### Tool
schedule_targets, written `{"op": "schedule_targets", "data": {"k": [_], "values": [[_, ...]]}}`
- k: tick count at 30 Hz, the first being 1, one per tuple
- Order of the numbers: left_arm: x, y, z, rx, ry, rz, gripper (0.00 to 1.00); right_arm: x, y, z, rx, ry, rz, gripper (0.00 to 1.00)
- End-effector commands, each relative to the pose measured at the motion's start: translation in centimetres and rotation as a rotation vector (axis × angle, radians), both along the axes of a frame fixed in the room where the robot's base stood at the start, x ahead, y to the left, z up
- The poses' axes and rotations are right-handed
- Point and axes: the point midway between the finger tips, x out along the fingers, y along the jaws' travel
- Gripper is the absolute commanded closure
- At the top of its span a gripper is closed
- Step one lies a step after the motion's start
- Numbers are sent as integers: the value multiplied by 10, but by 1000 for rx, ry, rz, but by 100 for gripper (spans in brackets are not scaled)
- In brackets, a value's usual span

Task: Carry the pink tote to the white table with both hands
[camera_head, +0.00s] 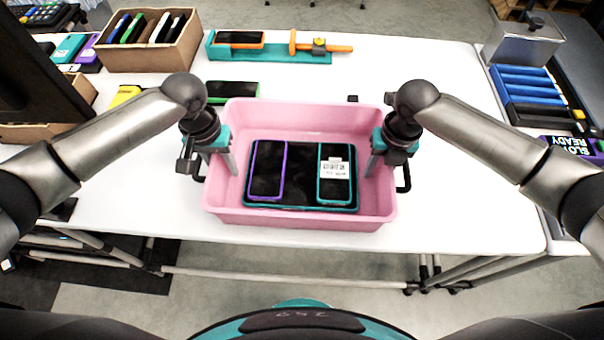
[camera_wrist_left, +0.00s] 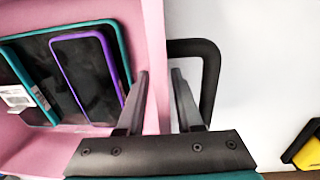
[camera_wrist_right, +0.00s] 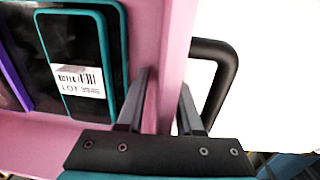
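The pink tote (camera_head: 300,219) stands on the white table (camera_head: 440,205) near its front edge. It holds a dark tablet in a teal case, with a purple-rimmed phone (camera_head: 267,170) and a teal-rimmed phone with a white label (camera_head: 334,186) on top. My left gripper (camera_head: 213,165) straddles the left wall, one finger inside and one outside, by a black handle (camera_wrist_left: 210,75). My right gripper (camera_head: 387,163) straddles the right wall the same way, by the other handle (camera_wrist_right: 222,75). Whether the fingers press on the walls is unclear.
Behind the tote lie a green-edged phone (camera_head: 232,89) and a teal tray (camera_head: 270,52). A cardboard carton of upright devices (camera_head: 150,45) stands at the back left. A dark screen and another carton stand at the left. Blue racks (camera_head: 528,85) are at the right.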

Motion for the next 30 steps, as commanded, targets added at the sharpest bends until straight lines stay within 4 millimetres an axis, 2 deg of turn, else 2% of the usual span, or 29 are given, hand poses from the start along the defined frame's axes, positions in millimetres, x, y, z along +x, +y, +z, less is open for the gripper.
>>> {"op": "schedule_targets", "data": {"k": [5,12,16,23,26,30], "values": [[2,2,28,-1,-6,0,65,0,0,0,1,0,1,65],[2,5,80,0,-5,1,65,0,0,0,1,0,1,65],[2,6,101,0,-4,0,65,0,0,0,1,0,1,65],[1,7,116,0,-1,1,65,0,0,4,1,-1,1,65],[1,8,117,0,-1,2,65,1,0,14,2,-3,2,65],[1,8,117,0,-1,1,65,1,-2,41,2,-6,2,65]]}}
